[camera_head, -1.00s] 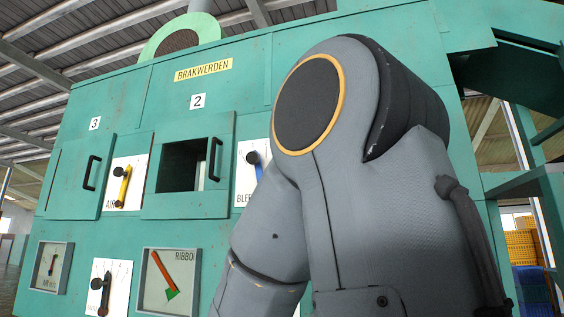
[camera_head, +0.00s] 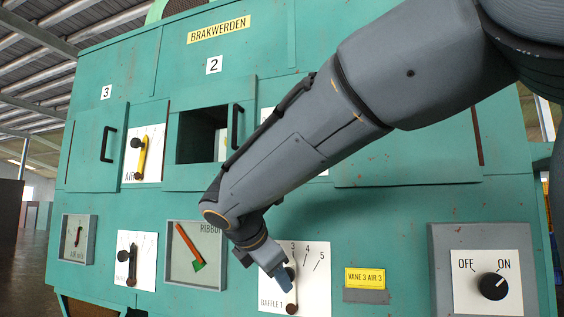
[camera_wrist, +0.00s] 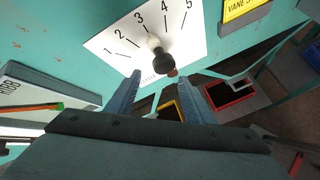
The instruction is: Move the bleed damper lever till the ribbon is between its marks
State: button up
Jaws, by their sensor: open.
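The ribbon gauge (camera_head: 210,280) is a framed dial at lower centre, with an orange-red needle (camera_head: 187,242) whose lower end lies by a green mark (camera_head: 198,266). Part of it also shows at the left edge in the wrist view (camera_wrist: 25,90). The bleed plate (camera_head: 267,114) shows only a white sliver; its lever is hidden behind my arm. My gripper (camera_head: 286,284) is open in front of the plate labelled baffle 1 (camera_head: 318,285). In the wrist view, that plate's black lever knob (camera_wrist: 163,62) lies just beyond and between my open fingers (camera_wrist: 160,84), with nothing held.
A yellow air lever (camera_head: 142,157) and a dark lever (camera_head: 131,268) on another white plate are to the left. Door 2 stands partly open at a dark window (camera_head: 195,137). An OFF/ON knob (camera_head: 493,286) and a yellow vane label (camera_head: 365,278) are at right.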

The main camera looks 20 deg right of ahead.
notch_tip(320, 180, up, 35)
jog(key=s+a+n+t+h+p, duration=0.2)
jog(key=n+t+h, duration=0.2)
jog(key=n+t, duration=0.25)
jog(key=shift+n, duration=0.45)
jog(key=p+x, duration=0.2)
jog(key=x, duration=0.5)
jog(key=shift+w+d, duration=0.1)
jog(key=shift+w, duration=0.05)
grip_shut()
